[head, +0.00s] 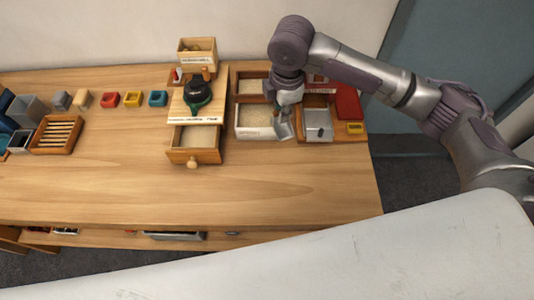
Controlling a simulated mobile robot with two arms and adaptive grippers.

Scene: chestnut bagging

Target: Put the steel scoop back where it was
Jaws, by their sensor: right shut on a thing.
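The steel scoop (284,129) is small and grey. It hangs tilted below my right gripper (289,99), at the right edge of the front bin of pale grains (254,121). My right gripper points down and is shut on the scoop's upper part, which the fingers hide. I cannot tell whether the scoop touches the bin. A second bin of pale grains (250,86) lies behind the front one, partly behind the gripper. My left gripper is not in view.
Left are a dark green device (197,96) and an open drawer (194,157). The table front (270,180) is clear.

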